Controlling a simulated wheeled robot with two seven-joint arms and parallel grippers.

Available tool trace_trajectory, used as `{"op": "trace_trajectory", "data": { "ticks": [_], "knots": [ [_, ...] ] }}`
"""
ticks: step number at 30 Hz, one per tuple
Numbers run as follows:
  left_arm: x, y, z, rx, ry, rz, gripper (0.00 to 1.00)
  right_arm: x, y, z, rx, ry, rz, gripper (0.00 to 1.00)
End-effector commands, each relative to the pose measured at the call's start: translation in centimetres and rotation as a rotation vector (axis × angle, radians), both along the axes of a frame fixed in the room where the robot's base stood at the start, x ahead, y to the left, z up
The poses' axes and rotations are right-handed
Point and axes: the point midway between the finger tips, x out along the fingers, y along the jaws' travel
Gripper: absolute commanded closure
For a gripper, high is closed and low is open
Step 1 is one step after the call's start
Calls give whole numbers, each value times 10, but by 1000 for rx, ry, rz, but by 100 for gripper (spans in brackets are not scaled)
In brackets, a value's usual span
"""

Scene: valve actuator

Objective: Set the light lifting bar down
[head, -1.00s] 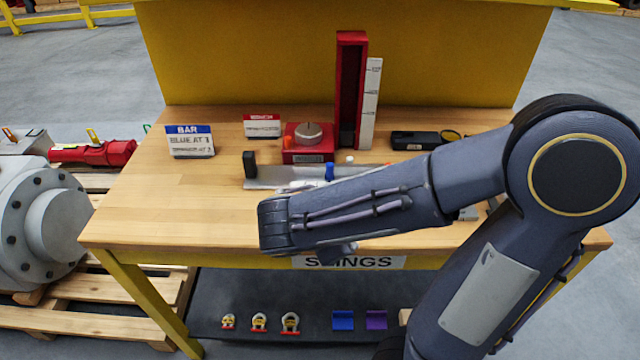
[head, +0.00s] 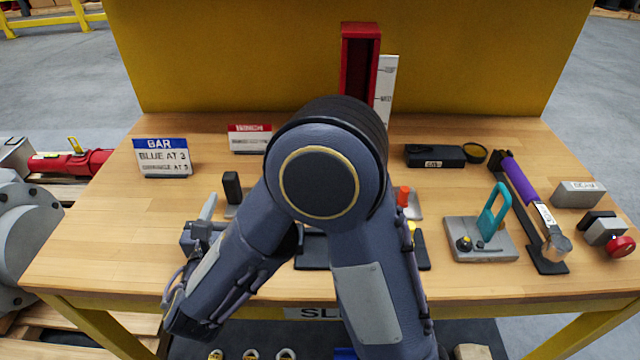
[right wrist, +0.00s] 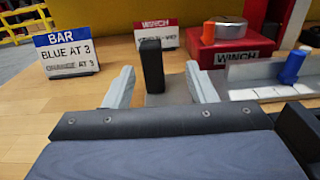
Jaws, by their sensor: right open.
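The light lifting bar appears to be the pale grey bar (right wrist: 262,84) lying flat on the bench. An upright black block (head: 232,187) stands at its left end and also shows in the right wrist view (right wrist: 152,66). A blue piece (right wrist: 293,66) sits on the bar in the right wrist view. An orange piece (head: 403,195) shows near its right end in the head view. My arm hides its middle there. My right gripper (right wrist: 160,80) is open, with one pale finger on each side of the black block in the picture; I see no contact. My left gripper is out of view.
A blue BAR sign (head: 161,157) stands at left and a WINCH sign (head: 249,138) behind. A red winch box (right wrist: 232,50) stands behind the bar. A teal-handled plate (head: 480,238) and a purple-handled tool (head: 520,180) lie at right.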

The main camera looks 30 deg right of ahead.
Motion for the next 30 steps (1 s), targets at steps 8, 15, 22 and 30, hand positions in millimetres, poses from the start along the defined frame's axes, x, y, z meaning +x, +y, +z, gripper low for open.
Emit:
{"op": "trace_trajectory", "data": {
  "ticks": [8, 15, 22, 30],
  "knots": [
    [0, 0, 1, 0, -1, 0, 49, 18, -7, 0, -12, -5, 11, 49],
    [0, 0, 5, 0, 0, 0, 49, 47, -22, -1, -14, -4, 9, 49],
    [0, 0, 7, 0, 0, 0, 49, 68, -34, -1, -12, -5, 13, 49],
    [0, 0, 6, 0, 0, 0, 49, 69, -35, -2, -12, -5, 14, 54]
  ]
}}
